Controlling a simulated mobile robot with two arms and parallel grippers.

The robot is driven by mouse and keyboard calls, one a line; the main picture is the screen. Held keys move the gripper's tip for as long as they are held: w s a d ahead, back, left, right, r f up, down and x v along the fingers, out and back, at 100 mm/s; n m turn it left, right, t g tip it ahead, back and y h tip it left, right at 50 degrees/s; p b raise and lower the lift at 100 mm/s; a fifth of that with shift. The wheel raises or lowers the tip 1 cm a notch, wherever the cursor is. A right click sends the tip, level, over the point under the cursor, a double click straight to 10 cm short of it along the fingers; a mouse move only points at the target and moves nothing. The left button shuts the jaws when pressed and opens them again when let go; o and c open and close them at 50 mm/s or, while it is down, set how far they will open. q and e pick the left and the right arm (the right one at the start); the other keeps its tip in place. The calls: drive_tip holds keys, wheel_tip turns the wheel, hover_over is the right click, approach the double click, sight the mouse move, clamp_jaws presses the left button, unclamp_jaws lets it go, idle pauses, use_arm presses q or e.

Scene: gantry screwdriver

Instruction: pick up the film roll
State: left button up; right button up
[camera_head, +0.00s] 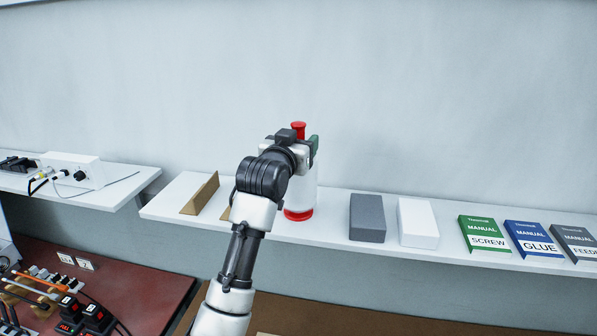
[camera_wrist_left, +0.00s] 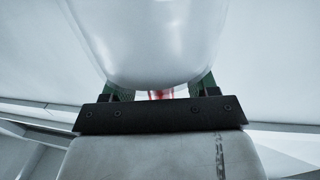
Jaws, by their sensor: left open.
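The film roll (camera_head: 306,196) stands upright on the white shelf, with a white body, a red base and a red knob on top. My left gripper (camera_head: 303,138) is at its upper end, just below the knob, and hides part of it. In the left wrist view a large pale rounded surface, which looks like the film roll (camera_wrist_left: 150,40), fills the top centre. The green fingers of my left gripper (camera_wrist_left: 160,90) show on either side, apart, with some red between them. Contact cannot be made out. My right gripper is not in view.
The white shelf (camera_head: 335,232) also holds brown angled pieces (camera_head: 200,194) on the left, a grey block (camera_head: 367,218), a white block (camera_head: 417,223) and several manuals (camera_head: 485,234) on the right. A plain wall stands close behind. A red-topped bench (camera_head: 125,277) is lower left.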

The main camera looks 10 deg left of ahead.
use_arm(q)
drive_tip(key=shift+w+d, duration=0.2)
drive_tip(key=shift+w, duration=0.8)
clamp_jaws()
drive_tip(key=shift+r, duration=0.1)
